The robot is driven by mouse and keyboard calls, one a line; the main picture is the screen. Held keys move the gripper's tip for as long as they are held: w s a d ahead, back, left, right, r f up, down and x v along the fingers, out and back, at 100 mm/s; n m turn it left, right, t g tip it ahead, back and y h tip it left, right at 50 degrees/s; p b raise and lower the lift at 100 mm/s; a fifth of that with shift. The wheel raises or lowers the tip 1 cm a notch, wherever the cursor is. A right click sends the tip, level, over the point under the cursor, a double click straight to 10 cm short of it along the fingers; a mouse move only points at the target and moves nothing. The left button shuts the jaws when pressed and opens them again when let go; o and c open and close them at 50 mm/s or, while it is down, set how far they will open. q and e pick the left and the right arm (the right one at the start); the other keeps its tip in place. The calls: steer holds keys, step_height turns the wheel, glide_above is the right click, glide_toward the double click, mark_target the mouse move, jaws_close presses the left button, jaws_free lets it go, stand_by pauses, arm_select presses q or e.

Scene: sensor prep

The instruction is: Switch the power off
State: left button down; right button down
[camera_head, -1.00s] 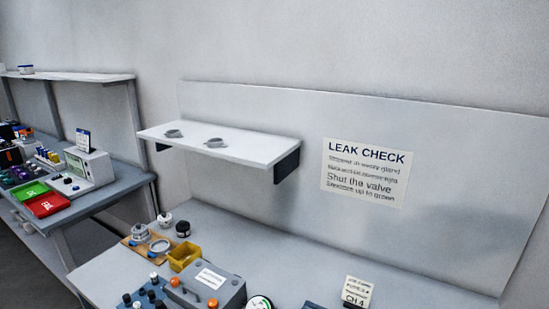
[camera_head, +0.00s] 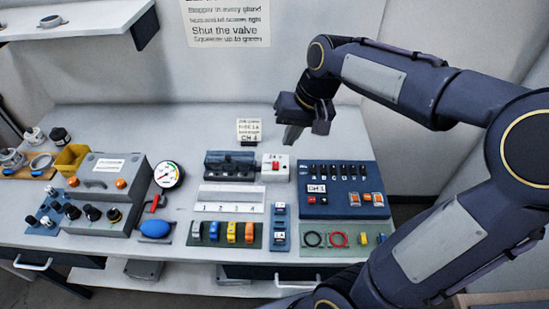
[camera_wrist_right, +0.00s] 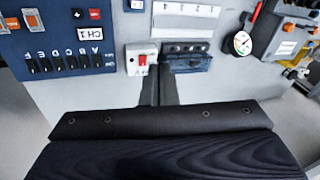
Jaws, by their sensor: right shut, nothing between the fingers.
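A small white box with a red rocker switch (camera_head: 275,167) stands on the bench between a dark block and a blue panel. It also shows in the right wrist view (camera_wrist_right: 142,59), just beyond my fingertips. The blue panel (camera_head: 342,190) carries a CH 1 label, a row of black toggles and two lit orange switches. My right gripper (camera_head: 290,138) is shut and empty, fingers pointing down, above and behind the white box and apart from it. Its closed fingers show in the right wrist view (camera_wrist_right: 160,84). My left gripper is not in view.
A CH 4 card (camera_head: 249,130) stands behind the dark slotted block (camera_head: 231,165). A round gauge (camera_head: 168,174), a blue bulb (camera_head: 156,228) and a grey box (camera_head: 112,175) are on the left. A tray with coloured clips (camera_head: 224,235) lies in front. The bench's back strip is mostly clear.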

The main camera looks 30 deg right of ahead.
mark_target(275, 161)
steer(key=w+d+f+m+g+h, duration=0.1)
steer(key=w+d+f, duration=0.1)
steer(key=w, duration=0.4)
steer(key=w+d+f+m+g+h+b, duration=0.1)
steer(key=w+f, duration=0.4)
steer(key=w, duration=0.2)
steer(key=shift+w+d+g+b, duration=0.3)
steer(key=shift+d, duration=0.1)
step_height(275, 161, down, 14)
steer(key=shift+f+p, duration=0.1)
steer(key=shift+p, duration=0.55)
